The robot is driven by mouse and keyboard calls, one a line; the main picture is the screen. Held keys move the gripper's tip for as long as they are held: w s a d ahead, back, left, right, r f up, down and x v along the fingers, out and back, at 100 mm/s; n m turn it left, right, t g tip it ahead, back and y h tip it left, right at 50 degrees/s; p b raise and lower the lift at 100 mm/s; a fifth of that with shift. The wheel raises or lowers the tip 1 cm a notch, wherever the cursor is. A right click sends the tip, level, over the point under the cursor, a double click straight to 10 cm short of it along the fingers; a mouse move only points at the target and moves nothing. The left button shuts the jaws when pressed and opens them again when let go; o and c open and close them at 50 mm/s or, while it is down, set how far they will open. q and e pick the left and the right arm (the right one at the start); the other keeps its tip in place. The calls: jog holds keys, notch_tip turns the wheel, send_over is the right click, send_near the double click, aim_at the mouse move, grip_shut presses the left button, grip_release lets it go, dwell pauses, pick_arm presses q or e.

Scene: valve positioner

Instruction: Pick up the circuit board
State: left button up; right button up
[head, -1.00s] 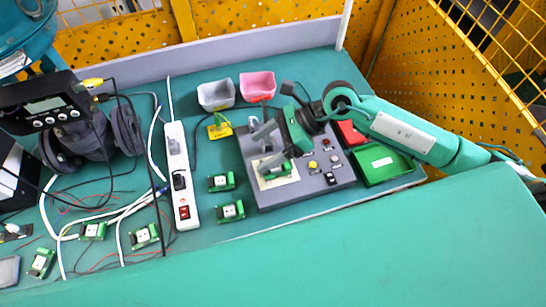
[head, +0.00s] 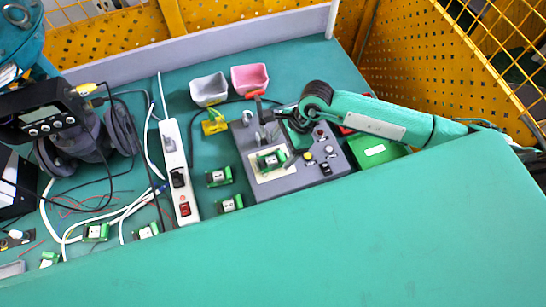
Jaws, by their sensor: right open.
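A small green circuit board with a white component (head: 271,160) lies on the pale plate of the grey test fixture (head: 285,186). My right gripper (head: 290,145) is open, above the fixture just up and right of that board; its fingertips are hard to make out. I cannot tell whether it touches anything. Other similar boards lie on the teal table: one (head: 219,177) and another (head: 230,204) left of the fixture, and several at the lower left, including one (head: 96,232). My left gripper is not in view.
A white power strip (head: 179,175) and loose cables lie left of the boards. A grey bin (head: 209,90) and a pink bin (head: 250,78) stand behind the fixture. A green tray (head: 376,150) is at right, partly under my arm. Yellow mesh fencing (head: 420,60) borders the table.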

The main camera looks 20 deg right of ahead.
aim_at(273, 160)
jog(key=shift+a+f+p, duration=0.15)
jog(key=shift+f+p, duration=0.05)
jog(key=shift+p, duration=0.1)
jog(key=p+x, duration=0.2)
jog(key=x, duration=0.2)
jog(key=shift+a, duration=0.15)
jog(key=shift+f, duration=0.3)
jog(key=c, duration=1.2)
jog(key=shift+o, duration=0.2)
jog(key=shift+w+r, duration=0.1)
jog(key=shift+r, duration=0.05)
notch_tip(273, 160, up, 20)
jog(key=b, duration=0.5)
